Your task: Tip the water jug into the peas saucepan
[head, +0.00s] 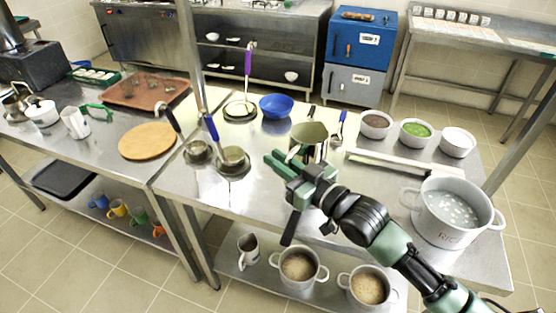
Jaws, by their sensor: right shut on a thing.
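The peas saucepan (428,143) is a small pale pot with green contents, standing in a row at the back right of the steel table. My right gripper (285,165) is over the middle of the table, shut on a steel jug (308,148). The jug looks roughly upright, with its open mouth showing; it is well to the left of the peas saucepan. Whether it holds water cannot be told, and the gripper hides its lower near side. My left gripper is not in view.
A dark-filled pot (376,133) and a white-filled pot (457,151) flank the peas saucepan. A long pale bar (395,166) lies before them, and a large stockpot (450,235) stands at the right. A blue bowl (276,106) and ladles (233,163) are to the left.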

